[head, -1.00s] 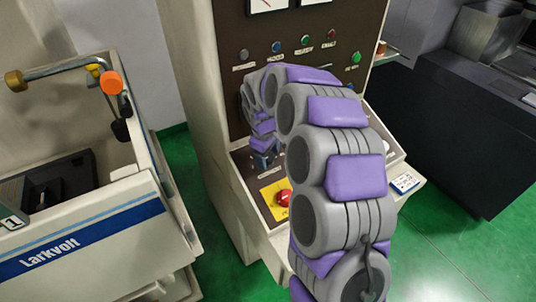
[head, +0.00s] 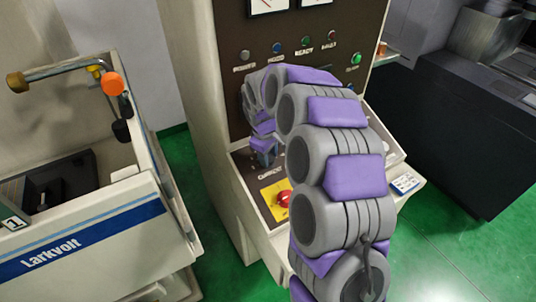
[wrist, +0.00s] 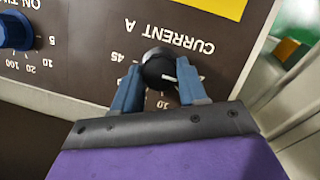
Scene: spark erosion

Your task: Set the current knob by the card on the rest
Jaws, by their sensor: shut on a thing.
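The current knob (wrist: 158,70) is a black round knob with a silver edge, under the upside-down label CURRENT A in the wrist view. A white pointer line on it points toward the right of the picture. Scale numbers 45 and 10 show around it; others are hidden by the fingers. My gripper (wrist: 160,88) has its blue fingers on both sides of the knob, shut on it. In the head view my gripper (head: 264,150) is at the sloped panel, and my arm hides the knob. A white card (head: 405,183) lies on the ledge at right; its writing is too small to read.
A red button on a yellow plate (head: 272,198) is just below my gripper. A blue ON TIME knob (wrist: 14,32) is beside the current knob. Lamps and a green button (head: 353,58) are above. A Larkvolt machine tank (head: 95,235) stands at left.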

